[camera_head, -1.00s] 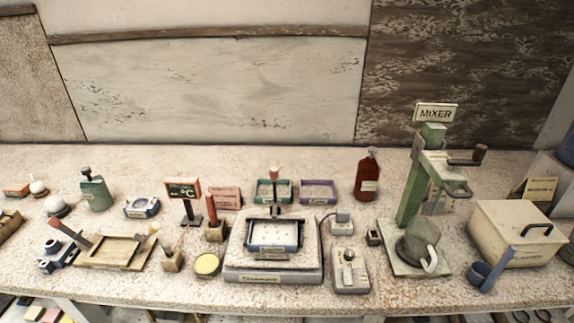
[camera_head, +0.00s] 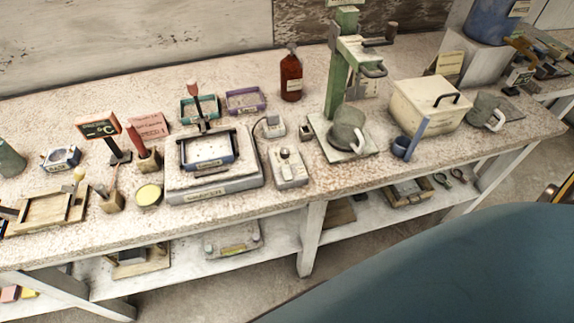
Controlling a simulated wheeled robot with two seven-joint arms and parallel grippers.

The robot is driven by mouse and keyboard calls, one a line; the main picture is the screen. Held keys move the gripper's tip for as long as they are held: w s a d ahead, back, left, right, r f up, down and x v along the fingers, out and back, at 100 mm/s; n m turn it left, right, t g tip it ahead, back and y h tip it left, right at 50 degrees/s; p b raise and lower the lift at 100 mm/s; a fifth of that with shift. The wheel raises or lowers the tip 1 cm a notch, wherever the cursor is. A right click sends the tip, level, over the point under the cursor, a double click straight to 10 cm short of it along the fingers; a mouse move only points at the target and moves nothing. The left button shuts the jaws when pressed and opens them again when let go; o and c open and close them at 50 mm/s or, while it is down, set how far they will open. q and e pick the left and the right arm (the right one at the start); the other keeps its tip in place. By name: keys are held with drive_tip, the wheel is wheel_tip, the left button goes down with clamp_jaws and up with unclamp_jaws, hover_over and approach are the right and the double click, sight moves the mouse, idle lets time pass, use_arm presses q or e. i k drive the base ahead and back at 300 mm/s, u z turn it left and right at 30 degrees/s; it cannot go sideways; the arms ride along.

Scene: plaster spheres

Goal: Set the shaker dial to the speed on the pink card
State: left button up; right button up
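The shaker (camera_head: 214,188) is a grey platform on the bench with a blue-rimmed tray (camera_head: 208,163) on top. A grey control box with a dial (camera_head: 286,156) stands just right of it, joined near a small cabled block (camera_head: 273,127). The dial's setting is too small to read. A pink card (camera_head: 149,127) stands behind and left of the shaker; its writing is too small to read. Neither of my grippers is in view.
A cream lidded box (camera_head: 430,104) and red bottle (camera_head: 291,76) stand nearby. A lower shelf (camera_head: 270,237) runs beneath. A large dark blue-green surface fills the lower right.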

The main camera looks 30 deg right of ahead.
sight(285, 152)
drive_tip(key=u, duration=2)
drive_tip(key=k, duration=0.9)
drive_tip(key=z, duration=1.4)
drive_tip(key=i, duration=0.55)
drive_tip(key=z, duration=0.05)
